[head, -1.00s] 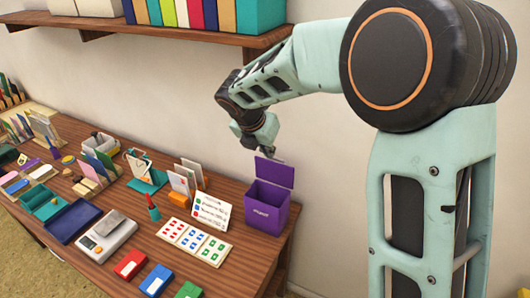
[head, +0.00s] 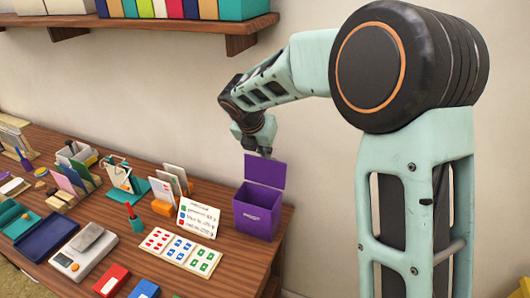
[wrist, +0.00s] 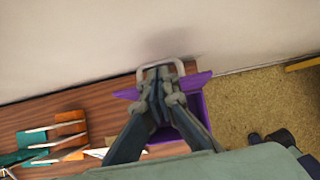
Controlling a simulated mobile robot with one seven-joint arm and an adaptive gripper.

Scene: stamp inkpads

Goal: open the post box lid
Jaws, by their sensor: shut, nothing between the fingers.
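The purple post box (head: 257,212) stands at the right end of the wooden table. Its purple lid (head: 265,171) is raised, standing roughly upright at the back of the box, and the box's top is open. My gripper (head: 264,152) is shut and empty, just above the lid's top edge; I cannot tell whether it touches it. In the wrist view my gripper (wrist: 158,80) is over the lid, whose ends show on both sides, and it hides the lid's middle. Part of the box (wrist: 203,108) shows beyond the fingers.
A scale (head: 72,262), inkpads (head: 110,280) and letter racks (head: 120,175) fill the table further left. A wall stands behind; a shelf (head: 240,28) hangs above.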

